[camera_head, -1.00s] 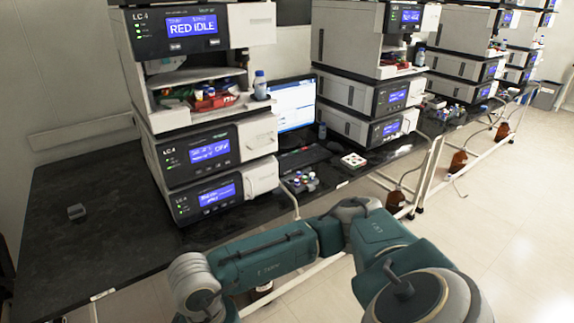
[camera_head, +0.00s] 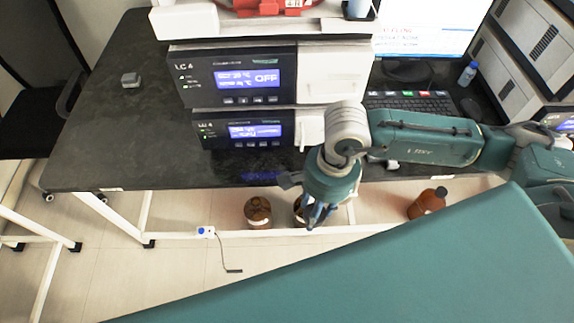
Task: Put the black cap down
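My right gripper (camera_head: 317,215) hangs at the end of the arm that comes in from the right. It points down in front of the bench's front edge, over a brown bottle on the floor that it partly hides. Its fingers are small and dark here, and I cannot tell whether they are shut or hold anything. I cannot make out a black cap for sure. The dark bench top (camera_head: 105,135) has bare room at the left, with one small grey block (camera_head: 130,80) lying on it. My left gripper is not in view.
The stacked LC4 instruments (camera_head: 240,85) stand behind the gripper. A keyboard (camera_head: 410,104), a monitor (camera_head: 425,30) and a small blue-capped bottle (camera_head: 467,75) are to the right. Brown bottles (camera_head: 257,212) (camera_head: 427,203) stand below the bench. My large teal body part fills the foreground.

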